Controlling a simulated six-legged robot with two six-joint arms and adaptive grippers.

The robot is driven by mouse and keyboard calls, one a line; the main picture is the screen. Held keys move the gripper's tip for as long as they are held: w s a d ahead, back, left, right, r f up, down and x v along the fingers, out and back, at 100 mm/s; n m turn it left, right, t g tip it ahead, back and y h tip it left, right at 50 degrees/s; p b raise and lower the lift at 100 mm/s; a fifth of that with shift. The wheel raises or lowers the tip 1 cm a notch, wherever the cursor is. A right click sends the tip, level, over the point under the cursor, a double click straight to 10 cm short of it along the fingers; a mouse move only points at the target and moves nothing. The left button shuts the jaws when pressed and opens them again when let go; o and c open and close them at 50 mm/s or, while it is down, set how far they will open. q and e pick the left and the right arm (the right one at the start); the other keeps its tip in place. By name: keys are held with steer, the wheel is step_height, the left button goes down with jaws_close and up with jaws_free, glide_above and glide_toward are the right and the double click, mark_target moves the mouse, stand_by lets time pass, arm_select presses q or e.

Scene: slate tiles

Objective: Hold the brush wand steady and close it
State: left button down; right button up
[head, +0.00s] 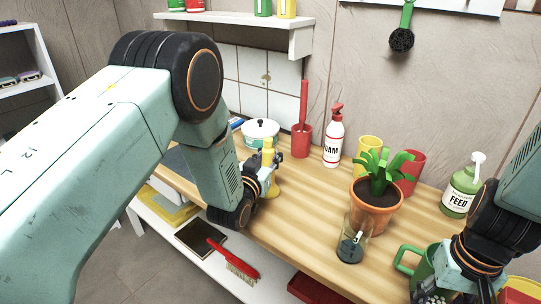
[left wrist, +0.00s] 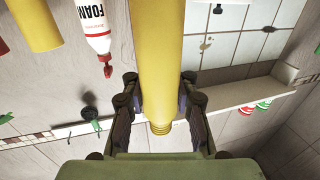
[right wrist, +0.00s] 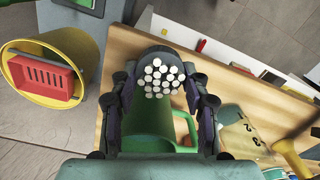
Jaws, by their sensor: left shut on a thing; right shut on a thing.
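The yellow brush wand (left wrist: 158,60) is a smooth tube with a ribbed neck at one end. My left gripper (left wrist: 160,108) is shut around it near that neck. In the head view the wand (head: 268,150) stands about upright over the counter, and my left gripper (head: 258,172) covers part of it. My right gripper (right wrist: 160,85) is shut on a dark round brush head (right wrist: 149,64) with several white bristle tufts facing the wrist camera. The brush head is apart from the wand.
A green mug (right wrist: 148,122) is just behind the brush head, at the counter's front right. A clear glass (head: 353,245) and a potted plant (head: 375,205) stand between the grippers. A foam bottle (head: 333,145) and feed bottle (head: 461,190) stand farther back.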

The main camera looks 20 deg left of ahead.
arm_select(q)
steer(key=shift+s, duration=0.15)
steer(key=c, duration=1.4)
jaws_free()
steer(key=shift+a+f, duration=0.1)
steer(key=shift+f, duration=0.1)
steer(key=o, duration=0.4)
steer(key=shift+c, duration=0.2)
steer(key=shift+r, duration=0.15)
steer(key=shift+r, duration=0.15)
steer(key=s+a, duration=0.1)
steer(key=s, duration=1.1)
steer(key=shift+p, duration=0.45)
steer(key=shift+w, duration=0.15)
